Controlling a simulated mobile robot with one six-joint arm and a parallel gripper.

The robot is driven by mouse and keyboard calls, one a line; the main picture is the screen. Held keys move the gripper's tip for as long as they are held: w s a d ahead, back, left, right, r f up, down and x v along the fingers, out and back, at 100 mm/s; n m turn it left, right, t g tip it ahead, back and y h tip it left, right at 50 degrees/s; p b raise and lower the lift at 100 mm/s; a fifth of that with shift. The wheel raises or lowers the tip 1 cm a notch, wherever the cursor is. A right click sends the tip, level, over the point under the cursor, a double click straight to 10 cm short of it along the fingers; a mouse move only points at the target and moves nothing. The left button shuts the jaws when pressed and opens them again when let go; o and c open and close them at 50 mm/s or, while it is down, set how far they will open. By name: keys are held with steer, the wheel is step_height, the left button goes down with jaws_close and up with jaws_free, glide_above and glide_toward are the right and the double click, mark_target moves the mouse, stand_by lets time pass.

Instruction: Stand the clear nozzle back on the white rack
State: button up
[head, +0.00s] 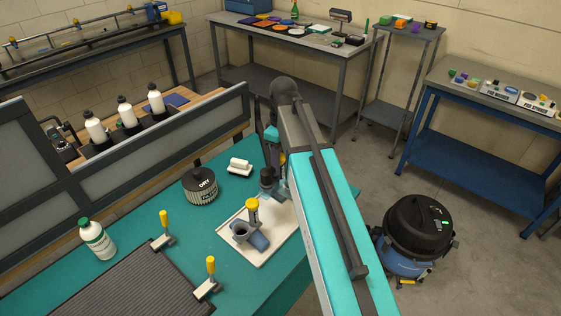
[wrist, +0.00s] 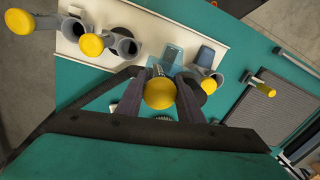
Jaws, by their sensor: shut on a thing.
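My gripper (wrist: 162,82) is shut on the yellow knob of the clear nozzle (wrist: 159,94), whose pale see-through body shows beyond the fingers in the wrist view. In the head view my gripper (head: 268,182) is at the far part of the white rack (head: 262,256), and my arm hides much of the held nozzle. The white rack also shows in the wrist view (wrist: 137,16). I cannot tell whether the nozzle touches the rack or hangs just above it.
A grey-blue nozzle with a yellow knob (head: 252,204) stands on the rack close to the held one. Other yellow-knobbed nozzles (wrist: 91,44) are on the other side. A dark round brush (head: 200,187), a white block (head: 240,165) and a ribbed mat (head: 130,285) are nearby.

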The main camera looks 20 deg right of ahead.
mark_target(279, 185)
steer(key=shift+f+b, duration=2.35)
steer(key=shift+f, duration=1.2)
steer(key=shift+p, duration=0.6)
steer(key=shift+f, duration=0.1)
steer(key=shift+f, duration=1.7)
stand_by(0.6)
steer(key=o, duration=1.8)
steer(key=shift+s, duration=0.1)
